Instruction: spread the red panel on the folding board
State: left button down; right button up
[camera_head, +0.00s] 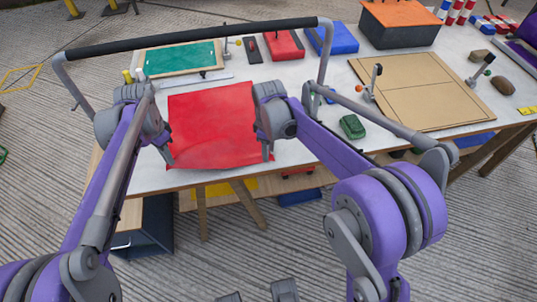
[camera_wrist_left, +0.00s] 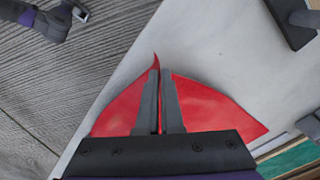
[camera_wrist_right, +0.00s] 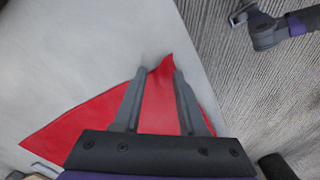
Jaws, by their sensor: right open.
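The red panel (camera_head: 213,122) lies mostly flat on the white table. The tan folding board (camera_head: 425,90), marked with crease lines, lies to its right. My left gripper (camera_head: 169,157) is at the panel's near left corner. In the left wrist view its fingers (camera_wrist_left: 160,75) are close together, with a raised fold of the red panel (camera_wrist_left: 205,105) pinched between them. My right gripper (camera_head: 268,152) is at the near right corner. In the right wrist view its fingers (camera_wrist_right: 158,75) are apart, with the red panel's raised corner (camera_wrist_right: 160,85) between them.
Posts with knobs (camera_head: 372,82) stand beside the folding board. A green pad (camera_head: 180,58) in a frame, a red box (camera_head: 284,46), a blue box (camera_head: 337,38) and a dark bin (camera_head: 399,25) line the back. A small green object (camera_head: 352,126) sits between panel and board.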

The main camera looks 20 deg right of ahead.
grip_shut()
jog(key=shift+d, duration=0.1)
jog(key=shift+r, duration=2.5)
